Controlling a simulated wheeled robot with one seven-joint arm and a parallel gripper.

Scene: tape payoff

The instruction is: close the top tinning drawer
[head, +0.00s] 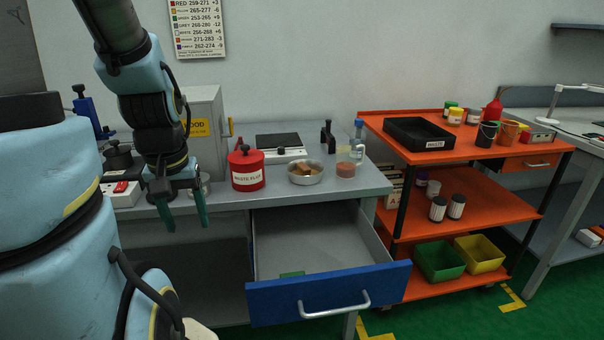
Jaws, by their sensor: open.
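The top drawer (329,297) is under the grey bench and stands pulled out. It has a blue front and a silver bar handle (334,305). My gripper (187,222) hangs fingers down at the left, in front of the bench edge. Its two green fingers are apart with nothing between them. It is left of the drawer and higher in the picture than the blue front, not touching it.
An orange trolley (470,192) stands right of the drawer. Green floor (440,318) shows at the lower right.

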